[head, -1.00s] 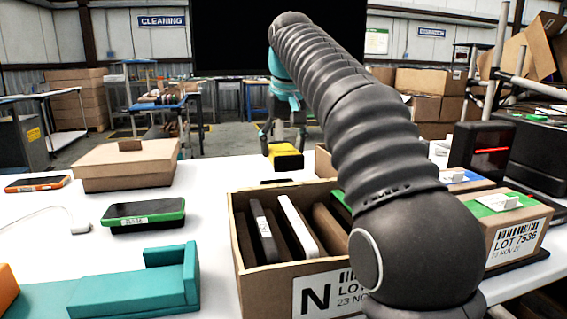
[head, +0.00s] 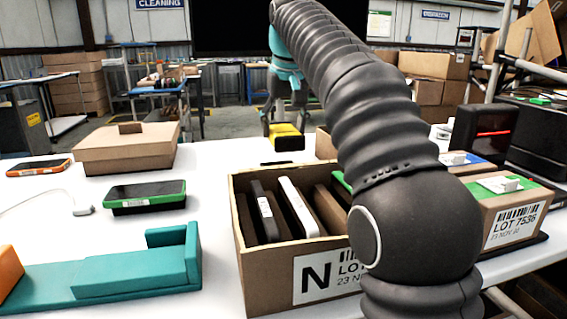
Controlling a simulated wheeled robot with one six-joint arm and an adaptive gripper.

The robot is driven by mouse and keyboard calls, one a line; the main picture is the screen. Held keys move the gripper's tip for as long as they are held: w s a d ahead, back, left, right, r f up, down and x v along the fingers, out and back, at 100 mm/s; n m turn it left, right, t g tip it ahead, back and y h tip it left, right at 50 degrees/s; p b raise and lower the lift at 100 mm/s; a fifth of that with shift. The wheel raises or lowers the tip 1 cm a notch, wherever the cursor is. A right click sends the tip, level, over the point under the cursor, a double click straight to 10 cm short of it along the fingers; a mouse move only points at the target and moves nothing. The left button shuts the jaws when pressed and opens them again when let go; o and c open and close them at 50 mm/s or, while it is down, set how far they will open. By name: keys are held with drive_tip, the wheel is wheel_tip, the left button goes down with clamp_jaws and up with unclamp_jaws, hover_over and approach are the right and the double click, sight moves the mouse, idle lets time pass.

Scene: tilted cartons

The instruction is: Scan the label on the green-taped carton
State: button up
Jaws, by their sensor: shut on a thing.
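The green-taped carton (head: 510,215) stands at the right, partly behind my arm. Green tape runs over its top, with a small white piece on it. Its white label (head: 515,226) faces the camera and reads "LOT 7536" under a barcode. My gripper (head: 286,121) is at the far side of the table, left of the carton and well away from it. It is shut on a yellow and black block-like device (head: 287,139), held above the table's far edge. The fingertips are small and partly hidden.
An open carton (head: 275,272) marked N holds several upright devices, close below my arm. A blue-taped carton (head: 460,161) and a black unit with a red line (head: 485,137) stand behind. A green-edged phone (head: 145,196), lidded box (head: 125,150) and teal holder (head: 140,270) are left.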

drive_tip(key=shift+f, duration=3.8)
drive_tip(key=shift+f, duration=0.15)
drive_tip(key=o, duration=1)
